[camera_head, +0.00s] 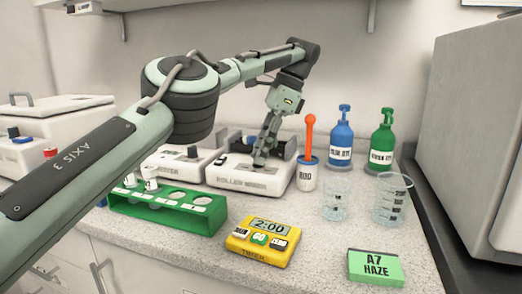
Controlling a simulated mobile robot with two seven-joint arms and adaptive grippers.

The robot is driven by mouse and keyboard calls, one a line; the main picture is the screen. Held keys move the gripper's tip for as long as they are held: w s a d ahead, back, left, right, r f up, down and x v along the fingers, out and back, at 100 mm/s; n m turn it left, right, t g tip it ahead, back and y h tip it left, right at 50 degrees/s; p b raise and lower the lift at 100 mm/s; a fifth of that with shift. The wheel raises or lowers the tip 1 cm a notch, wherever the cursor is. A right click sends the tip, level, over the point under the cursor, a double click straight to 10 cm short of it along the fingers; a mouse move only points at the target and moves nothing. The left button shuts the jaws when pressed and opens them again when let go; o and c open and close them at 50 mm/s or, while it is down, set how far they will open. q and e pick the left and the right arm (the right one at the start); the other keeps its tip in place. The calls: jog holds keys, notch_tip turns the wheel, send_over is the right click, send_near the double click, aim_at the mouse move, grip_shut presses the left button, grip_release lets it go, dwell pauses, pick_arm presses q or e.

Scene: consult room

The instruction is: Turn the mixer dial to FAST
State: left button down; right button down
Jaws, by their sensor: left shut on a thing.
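The white roller mixer (230,180) stands at the back middle of the counter. Its front label reads roughly "ROLLER MIXER". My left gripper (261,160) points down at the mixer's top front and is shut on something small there. The dial sits under the fingers and is hidden, so its setting cannot be read. A dark roller part shows behind the fingers. My right gripper is not in view.
A heater (180,164), green tube rack (170,210), yellow timer (263,241) and green A7 HAZE box (375,267) stand around. Right of the mixer are a rod cup (307,176), blue bottle (341,140), green bottle (382,148) and two beakers (336,203).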

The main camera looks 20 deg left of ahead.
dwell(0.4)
pick_arm(q)
jog(key=c, duration=1.3)
grip_release()
